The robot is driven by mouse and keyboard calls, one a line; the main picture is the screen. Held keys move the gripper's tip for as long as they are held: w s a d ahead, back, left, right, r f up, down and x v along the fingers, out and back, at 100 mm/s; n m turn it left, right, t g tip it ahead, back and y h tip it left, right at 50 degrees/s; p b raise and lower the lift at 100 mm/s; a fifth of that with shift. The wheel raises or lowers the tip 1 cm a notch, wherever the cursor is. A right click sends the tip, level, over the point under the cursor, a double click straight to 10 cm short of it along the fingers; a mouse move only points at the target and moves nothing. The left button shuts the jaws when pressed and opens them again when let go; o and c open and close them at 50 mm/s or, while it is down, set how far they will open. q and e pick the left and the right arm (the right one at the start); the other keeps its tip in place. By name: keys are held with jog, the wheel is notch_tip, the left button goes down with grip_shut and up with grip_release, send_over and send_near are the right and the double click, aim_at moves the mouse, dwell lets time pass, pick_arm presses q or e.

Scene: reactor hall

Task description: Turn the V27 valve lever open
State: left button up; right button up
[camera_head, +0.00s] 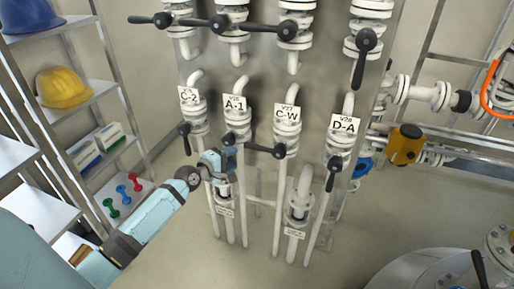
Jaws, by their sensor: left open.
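The V27 valve (287,136) is white, on a pipe in the lower row, with a tag (287,117) reading V27 C-W. Its black lever (262,149) lies nearly level, pointing left from the hub. My left gripper (227,162) is open, in front of the pipe under the A-1 valve. In the picture it is left of the V27 lever's free end and slightly below it. I see nothing held in it; whether it touches the pipe cannot be told. My right gripper is not in view.
Neighbouring valves are C-2 (193,118), A-1 (237,122) and D-A (342,138); the C-2 and D-A levers point down. An upper row of black levers (265,27) is above. Shelves with a yellow helmet (63,88) stand left. A round metal vessel (425,270) is lower right.

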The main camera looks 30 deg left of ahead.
aim_at(253, 148)
pick_arm(q)
jog(key=b+x, duration=0.1)
jog(key=x, duration=1.1)
jog(key=shift+s, duration=0.1)
grip_shut()
